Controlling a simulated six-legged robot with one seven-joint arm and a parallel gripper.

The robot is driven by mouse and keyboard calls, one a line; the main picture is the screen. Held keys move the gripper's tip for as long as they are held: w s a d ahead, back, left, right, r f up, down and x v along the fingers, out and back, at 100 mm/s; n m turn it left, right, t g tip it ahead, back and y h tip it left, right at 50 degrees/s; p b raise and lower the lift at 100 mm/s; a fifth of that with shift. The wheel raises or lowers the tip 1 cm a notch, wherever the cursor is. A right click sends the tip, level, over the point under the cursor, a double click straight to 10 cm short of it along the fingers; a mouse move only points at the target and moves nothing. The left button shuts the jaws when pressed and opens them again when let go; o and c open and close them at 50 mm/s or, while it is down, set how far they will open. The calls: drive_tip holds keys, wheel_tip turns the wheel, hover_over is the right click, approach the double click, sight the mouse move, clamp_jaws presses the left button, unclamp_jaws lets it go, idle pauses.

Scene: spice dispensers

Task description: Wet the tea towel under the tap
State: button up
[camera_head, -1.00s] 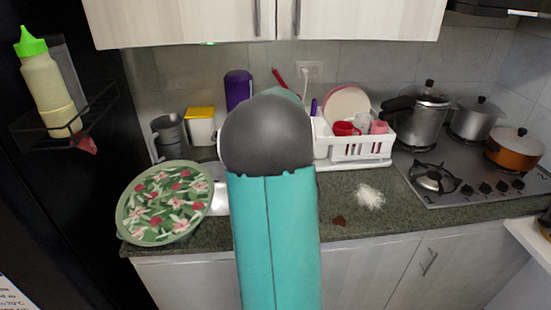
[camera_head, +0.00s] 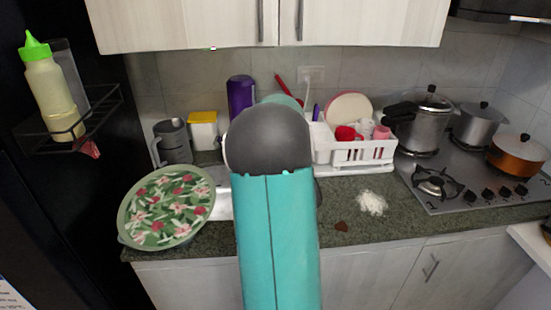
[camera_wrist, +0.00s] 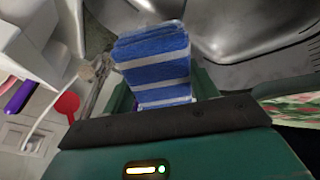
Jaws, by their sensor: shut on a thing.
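In the wrist view, a blue tea towel (camera_wrist: 155,62) with white stripes is folded into a thick pad. My gripper (camera_wrist: 163,88) is shut on it, with a green finger on either side. The towel is over or beside the shiny metal sink (camera_wrist: 240,28). A slim metallic piece (camera_wrist: 92,88) left of the towel may be the tap, but I cannot tell for sure. In the head view, my arm hides the gripper, the towel and the tap. Only a strip of the sink (camera_head: 222,200) shows left of my arm.
A floral tray (camera_head: 165,207) lies on the counter (camera_head: 325,215) at left. A white dish rack (camera_head: 362,152) with cups stands right of my arm. A grey jug (camera_head: 172,142) and purple bottle (camera_head: 240,94) stand behind. Pots occupy the stove (camera_head: 470,185) at right.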

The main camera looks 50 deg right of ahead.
drive_tip(key=s+a, duration=0.5)
drive_tip(key=shift+a, duration=0.4)
idle(0.3)
drive_tip(key=shift+s+r, duration=0.1)
idle(1.0)
drive_tip(key=s+a+r, duration=0.3)
drive_tip(key=r, duration=0.1)
drive_tip(key=shift+a, duration=0.4)
drive_tip(key=shift+s, duration=0.15)
